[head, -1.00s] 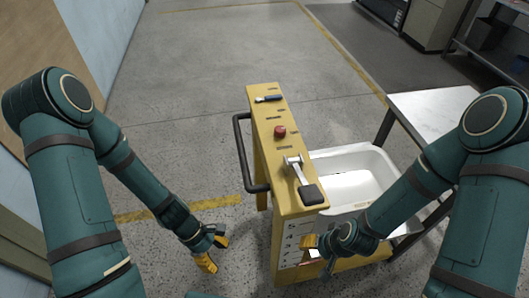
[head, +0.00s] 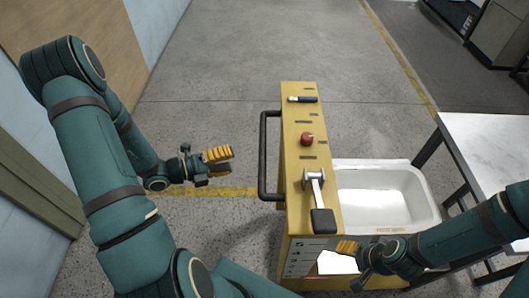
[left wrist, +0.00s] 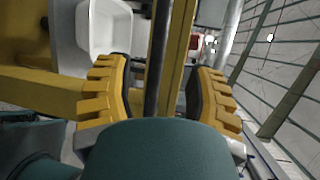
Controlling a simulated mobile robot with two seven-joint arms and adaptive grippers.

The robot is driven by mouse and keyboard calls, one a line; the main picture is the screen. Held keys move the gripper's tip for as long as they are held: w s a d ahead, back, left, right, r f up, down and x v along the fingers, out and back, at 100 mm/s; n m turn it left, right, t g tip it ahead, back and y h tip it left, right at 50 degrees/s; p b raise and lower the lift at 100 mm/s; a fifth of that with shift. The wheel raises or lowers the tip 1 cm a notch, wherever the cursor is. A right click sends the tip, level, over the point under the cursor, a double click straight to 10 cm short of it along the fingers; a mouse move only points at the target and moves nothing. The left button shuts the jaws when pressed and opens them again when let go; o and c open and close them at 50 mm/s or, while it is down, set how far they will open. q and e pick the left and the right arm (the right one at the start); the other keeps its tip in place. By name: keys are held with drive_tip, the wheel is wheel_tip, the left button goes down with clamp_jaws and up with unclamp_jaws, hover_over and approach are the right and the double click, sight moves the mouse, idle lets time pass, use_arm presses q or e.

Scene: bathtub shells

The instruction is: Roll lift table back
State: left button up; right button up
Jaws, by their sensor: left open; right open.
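The yellow lift table (head: 295,160) stands right of centre, its tall column topped by a red button (head: 306,139) and a lever with a black pad (head: 322,222). A black handle bar (head: 264,155) runs along the column's left side. My left gripper (head: 222,155) is open, left of the handle and apart from it. In the left wrist view the bar (left wrist: 160,60) shows between the open fingers (left wrist: 160,95), farther out. My right gripper (head: 348,254) is open beside the column's lower near end; I cannot tell if it touches.
A white tub shell (head: 390,200) lies on the lift table, right of the column. A pale-topped table (head: 490,150) stands close on the right. The floor (head: 230,90) behind and left is clear, with yellow lines. A wall (head: 90,60) is at left.

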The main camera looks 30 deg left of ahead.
sight(263, 153)
use_arm(q)
drive_tip(key=b+x, duration=0.1)
drive_tip(key=x, duration=1)
drive_tip(key=shift+d, duration=0.2)
drive_tip(key=shift+a, duration=0.1)
clamp_jaws()
